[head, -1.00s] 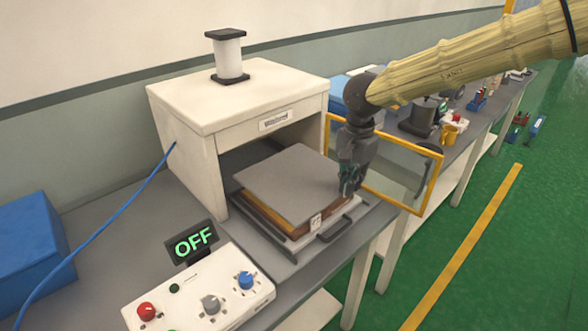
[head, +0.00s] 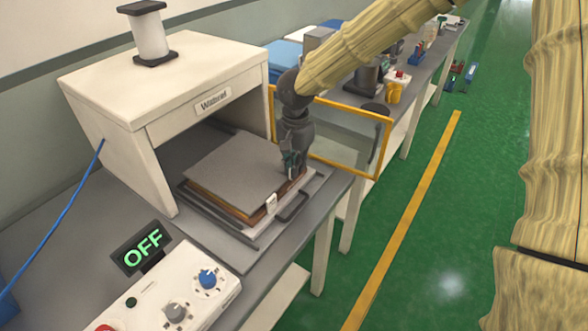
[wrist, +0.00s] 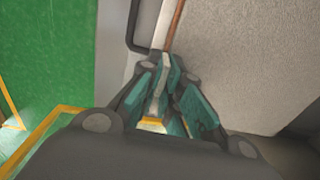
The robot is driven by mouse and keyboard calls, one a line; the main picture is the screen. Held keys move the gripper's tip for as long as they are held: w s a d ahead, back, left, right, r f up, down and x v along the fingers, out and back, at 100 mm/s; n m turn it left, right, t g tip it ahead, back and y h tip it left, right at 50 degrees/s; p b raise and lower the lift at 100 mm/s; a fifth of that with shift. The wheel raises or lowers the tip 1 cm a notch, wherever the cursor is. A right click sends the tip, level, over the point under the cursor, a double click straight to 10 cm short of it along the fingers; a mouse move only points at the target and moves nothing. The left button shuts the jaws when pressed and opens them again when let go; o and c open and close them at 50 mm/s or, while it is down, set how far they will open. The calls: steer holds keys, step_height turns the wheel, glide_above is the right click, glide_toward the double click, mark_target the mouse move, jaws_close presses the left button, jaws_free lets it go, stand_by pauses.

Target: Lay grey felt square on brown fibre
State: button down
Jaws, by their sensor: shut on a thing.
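The grey felt square (head: 235,165) lies flat over the brown fibre (head: 222,207), whose edge shows as a thin band along the front. Both are on a flat metal tray (head: 247,236) at the press opening. In the wrist view the felt (wrist: 255,55) fills the right side, with the brown edge (wrist: 176,25) beside it. My gripper (head: 292,172) is at the felt's right corner, pointing down, its fingers (wrist: 167,100) closed on the felt's edge. The fingers hide that corner, and I cannot tell whether it touches the fibre there.
The white press (head: 165,90) stands over the tray's back part. Its yellow-framed glass door (head: 340,135) is open, close beside my gripper. A tray handle (head: 295,206) juts forward.

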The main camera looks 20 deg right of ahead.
step_height(320, 180, down, 2)
steer(key=shift+w+f, duration=0.1)
steer(key=shift+w, duration=0.05)
steer(key=c, duration=1.6)
jaws_free()
step_height(320, 180, up, 12)
steer(key=shift+r+b, duration=0.1)
steer(key=shift+b, duration=0.2)
